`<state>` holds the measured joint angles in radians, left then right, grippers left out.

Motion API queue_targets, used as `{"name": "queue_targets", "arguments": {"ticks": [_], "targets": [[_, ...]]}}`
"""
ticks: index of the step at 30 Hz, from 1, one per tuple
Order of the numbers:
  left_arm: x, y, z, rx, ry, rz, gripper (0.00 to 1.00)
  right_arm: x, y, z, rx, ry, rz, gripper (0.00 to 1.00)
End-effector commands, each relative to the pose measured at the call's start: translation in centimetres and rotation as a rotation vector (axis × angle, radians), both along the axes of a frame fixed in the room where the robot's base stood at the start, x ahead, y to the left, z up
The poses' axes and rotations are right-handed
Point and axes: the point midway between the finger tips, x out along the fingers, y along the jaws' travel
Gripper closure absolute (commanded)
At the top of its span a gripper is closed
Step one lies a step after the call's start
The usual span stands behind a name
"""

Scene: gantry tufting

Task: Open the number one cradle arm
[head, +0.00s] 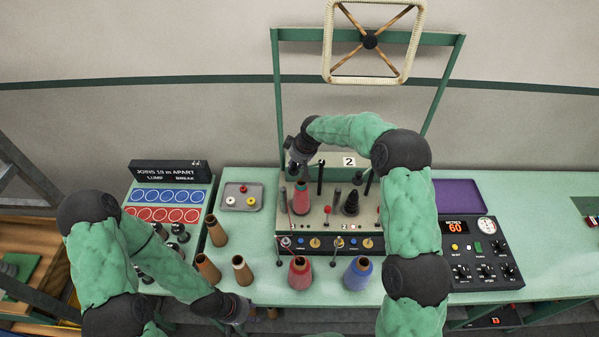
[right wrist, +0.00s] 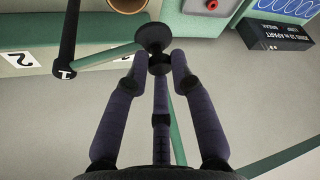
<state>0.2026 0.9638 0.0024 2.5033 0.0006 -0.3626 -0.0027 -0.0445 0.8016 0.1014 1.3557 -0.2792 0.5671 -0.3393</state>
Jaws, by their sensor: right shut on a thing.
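My right gripper (head: 299,160) is at the left side of the creel stand (head: 345,217), above a pink-red yarn cone (head: 301,198). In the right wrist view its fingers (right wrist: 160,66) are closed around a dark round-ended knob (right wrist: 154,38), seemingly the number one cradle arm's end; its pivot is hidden. A label reading 2 (head: 349,161) is on the stand's back panel. My left gripper (head: 235,310) is low at the front left, apart from the stand; its fingers are not clear.
Brown empty cones (head: 216,231) stand left of the stand. A red cone (head: 300,273) and a blue cone (head: 358,273) stand in front. A grey tray (head: 242,197), a lettered board (head: 167,171) and a control box (head: 480,252) flank it. A green frame (head: 277,90) rises behind.

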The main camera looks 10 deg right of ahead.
Motion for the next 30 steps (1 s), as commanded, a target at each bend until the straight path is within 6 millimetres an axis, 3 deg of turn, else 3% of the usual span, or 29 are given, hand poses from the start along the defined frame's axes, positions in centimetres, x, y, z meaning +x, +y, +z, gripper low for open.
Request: {"name": "queue_targets", "arguments": {"ticks": [3,12,30], "targets": [[0.0,0.0,-2.0,0.0,0.0,0.0,0.6,1.3,0.4,-0.5,-0.001,-0.004,-0.105,1.0],[0.0,0.0,-4.8,0.0,0.0,0.0,0.6,3.8,0.4,-0.4,-0.001,-0.002,-0.346,1.0],[0.0,0.0,-6.3,0.0,0.0,0.0,0.6,5.6,0.0,-0.1,0.001,0.001,-0.532,1.0]]}}
